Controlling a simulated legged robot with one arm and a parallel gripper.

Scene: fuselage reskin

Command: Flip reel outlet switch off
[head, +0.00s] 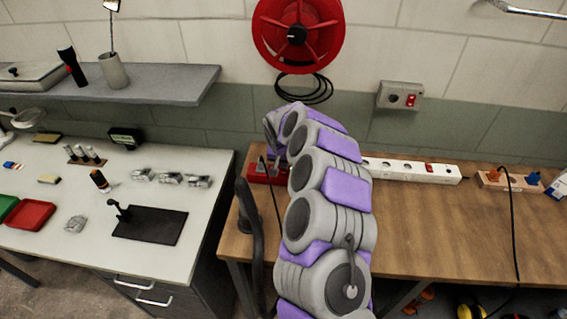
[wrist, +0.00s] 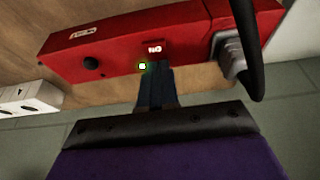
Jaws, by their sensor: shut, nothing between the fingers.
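A red box (wrist: 120,50) fills the top of the wrist view, with a small switch (wrist: 154,48) with white marks on its face. My gripper (wrist: 155,72) is shut and empty, its tips just below the switch; I cannot tell whether they touch. A small bright square (wrist: 142,66) shows beside the tips. A grey plug with a black cable (wrist: 230,55) sits in the box's right end. In the head view, the red box (head: 262,172) is on the wooden bench, partly hidden by my arm. A red reel (head: 298,36) hangs on the wall, and a wall outlet (head: 400,96) has a red switch.
A white power strip (head: 410,171) lies along the back of the wooden bench (head: 460,235). A wooden block with orange plugs (head: 508,180) is further right, with a black cable running forward. A white workbench with small tools (head: 200,150) stands left.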

